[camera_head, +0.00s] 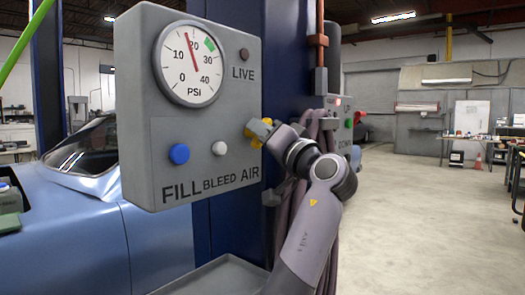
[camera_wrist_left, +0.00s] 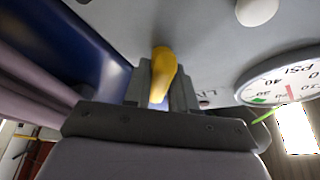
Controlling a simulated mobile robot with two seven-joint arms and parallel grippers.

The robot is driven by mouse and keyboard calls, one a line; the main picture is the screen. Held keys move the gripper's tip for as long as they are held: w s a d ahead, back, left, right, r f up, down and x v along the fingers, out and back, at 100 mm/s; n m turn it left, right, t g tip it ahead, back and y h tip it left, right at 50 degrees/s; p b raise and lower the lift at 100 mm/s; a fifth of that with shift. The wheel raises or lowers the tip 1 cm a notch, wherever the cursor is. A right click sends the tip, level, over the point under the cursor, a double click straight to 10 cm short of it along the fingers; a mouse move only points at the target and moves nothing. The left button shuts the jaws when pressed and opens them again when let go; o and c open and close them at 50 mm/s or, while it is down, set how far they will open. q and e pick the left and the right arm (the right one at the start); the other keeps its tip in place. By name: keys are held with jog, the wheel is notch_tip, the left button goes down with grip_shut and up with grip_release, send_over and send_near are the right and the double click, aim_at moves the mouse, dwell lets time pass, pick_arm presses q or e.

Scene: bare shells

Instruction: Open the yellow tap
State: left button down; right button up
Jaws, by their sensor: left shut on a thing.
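The yellow tap (camera_head: 256,129) sits on the right side of the grey panel's face, above the word AIR. My left gripper (camera_head: 266,133) is at the tap, and its jaws hide part of it. In the left wrist view the yellow tap handle (camera_wrist_left: 163,70) is between the two fingers of my left gripper (camera_wrist_left: 162,88), which are shut on it. My right gripper is in neither view.
The grey panel (camera_head: 136,110) carries a PSI gauge (camera_head: 190,70) with its needle near 20, a blue knob (camera_head: 179,154) and a white knob (camera_head: 219,148). Mauve hoses (camera_head: 320,128) hang at a blue post (camera_head: 228,225). A blue car (camera_head: 75,235) stands behind; open floor lies right.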

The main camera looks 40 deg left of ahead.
pick_arm(q)
jog(key=n+g+b, duration=0.1)
jog(key=n, duration=0.1)
jog(key=n+g+y+b, duration=0.1)
jog(key=n, duration=0.2)
jog(key=shift+y, duration=0.3)
jog(key=n+g+b, duration=0.1)
jog(key=n, duration=0.2)
jog(key=shift+g, duration=0.4)
jog(key=shift+n+g+y, duration=0.4)
jog(key=shift+n+g, duration=0.2)
jog(key=shift+n, duration=0.8)
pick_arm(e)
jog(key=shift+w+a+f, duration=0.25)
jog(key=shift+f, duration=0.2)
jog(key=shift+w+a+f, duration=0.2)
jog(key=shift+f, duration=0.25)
pick_arm(q)
jog(key=shift+r+n, duration=0.1)
jog(key=shift+n, duration=0.2)
jog(key=c, duration=0.9)
grip_release()
jog(key=shift+a, duration=0.1)
